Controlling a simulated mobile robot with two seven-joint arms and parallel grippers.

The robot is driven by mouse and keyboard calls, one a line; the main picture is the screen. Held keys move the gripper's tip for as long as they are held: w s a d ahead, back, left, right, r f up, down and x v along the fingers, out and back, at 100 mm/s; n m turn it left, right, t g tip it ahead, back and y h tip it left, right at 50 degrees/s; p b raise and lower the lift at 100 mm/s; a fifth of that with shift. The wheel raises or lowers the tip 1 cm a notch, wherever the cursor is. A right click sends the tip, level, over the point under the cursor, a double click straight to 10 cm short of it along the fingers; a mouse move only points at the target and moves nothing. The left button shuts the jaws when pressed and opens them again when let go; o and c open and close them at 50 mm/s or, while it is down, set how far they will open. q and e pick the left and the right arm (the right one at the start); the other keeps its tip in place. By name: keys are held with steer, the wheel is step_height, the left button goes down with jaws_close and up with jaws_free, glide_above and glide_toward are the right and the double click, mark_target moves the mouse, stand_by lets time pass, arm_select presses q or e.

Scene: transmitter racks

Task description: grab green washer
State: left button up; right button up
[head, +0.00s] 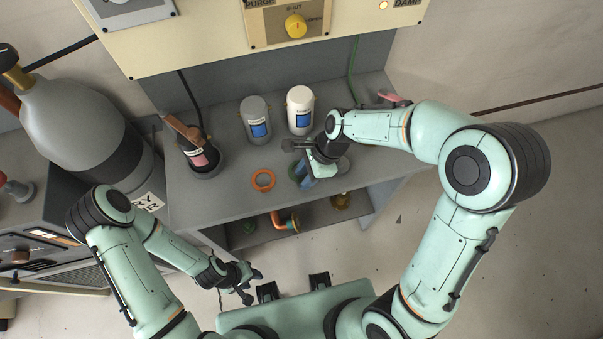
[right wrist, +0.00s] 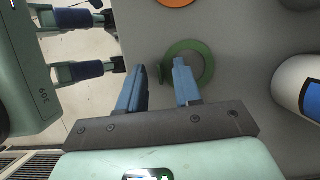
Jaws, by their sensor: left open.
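The green washer (right wrist: 209,62) is a flat ring lying on the grey table in the right wrist view. A small green tab stands on its left side. My right gripper (right wrist: 158,66) is open and empty above the table. Its right finger overlaps the ring and hides part of it. Its left finger is left of the ring, outside it. In the head view my right gripper (head: 303,174) largely covers the washer. I cannot tell the height of the fingertips above the table. My left gripper (head: 248,284) is open and empty in front of the table, low near my base.
An orange washer (head: 263,181) lies left of my right gripper. A shelf below holds an orange pipe (head: 285,222). The tabletop's front left is clear.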

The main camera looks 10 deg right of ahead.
jaws_close()
steer(key=shift+r, duration=0.1)
